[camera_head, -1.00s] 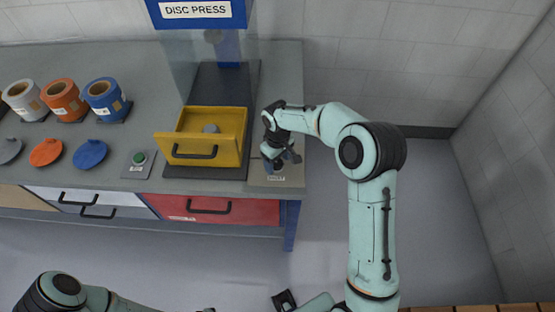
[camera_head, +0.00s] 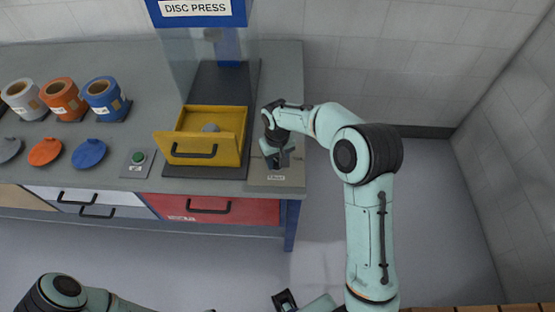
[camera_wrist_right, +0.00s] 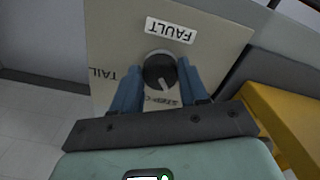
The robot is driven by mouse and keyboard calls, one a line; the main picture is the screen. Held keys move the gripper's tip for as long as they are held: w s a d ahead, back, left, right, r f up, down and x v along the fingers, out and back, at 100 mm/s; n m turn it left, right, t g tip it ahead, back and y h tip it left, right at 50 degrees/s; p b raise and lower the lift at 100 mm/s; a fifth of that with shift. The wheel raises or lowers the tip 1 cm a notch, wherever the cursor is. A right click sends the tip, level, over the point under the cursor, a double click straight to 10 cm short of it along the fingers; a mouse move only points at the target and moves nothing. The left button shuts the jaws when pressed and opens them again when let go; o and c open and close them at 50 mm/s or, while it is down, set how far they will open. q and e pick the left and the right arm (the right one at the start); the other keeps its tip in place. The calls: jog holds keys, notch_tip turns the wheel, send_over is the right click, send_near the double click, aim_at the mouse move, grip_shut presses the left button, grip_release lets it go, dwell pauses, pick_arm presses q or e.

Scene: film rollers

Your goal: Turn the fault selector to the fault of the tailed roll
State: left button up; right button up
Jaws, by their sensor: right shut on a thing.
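The fault selector is a dark round knob (camera_wrist_right: 160,70) with a white pointer line on a beige plate (camera_wrist_right: 120,35). The plate also shows at the bench's right end in the head view (camera_head: 289,179). My right gripper (camera_head: 275,160) reaches down over it. In the right wrist view its blue fingers (camera_wrist_right: 158,85) are on both sides of the knob, shut on it. The pointer points down and slightly right, toward a partly hidden label starting with STEP. A TAIL label is at left. White (camera_head: 24,99), orange (camera_head: 63,99) and blue (camera_head: 104,99) rolls stand at the left.
A yellow open drawer (camera_head: 172,159) with a grey piece inside stands just left of my right gripper, under the disc press (camera_head: 196,9). The floor right of the bench is clear.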

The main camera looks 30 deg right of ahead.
aim_at(276, 161)
jog(key=m, duration=0.5)
jog(key=shift+w+a+r+m, duration=0.1)
jog(key=shift+m, duration=0.2)
jog(key=m, duration=0.4)
jog(key=m+p, duration=0.1)
jog(key=m, duration=0.4)
jog(key=shift+w, duration=0.1)
pick_arm(q)
jog(key=w+r+p, duration=0.1)
jog(key=w+r, duration=0.1)
jog(key=r, duration=0.1)
jog(key=shift+r+p, duration=0.15)
jog(key=shift+p, duration=0.2)
pick_arm(e)
jog(key=m, duration=0.4)
jog(key=shift+m, duration=0.7)
jog(key=o, duration=1.1)
jog(key=shift+c, duration=0.2)
pick_arm(q)
jog(key=shift+w+r+p, duration=0.6)
jog(key=shift+r+p, duration=0.05)
jog(key=shift+r, duration=0.2)
pick_arm(e)
notch_tip(276, 161, up, 13)
jog(key=shift+r, duration=0.2)
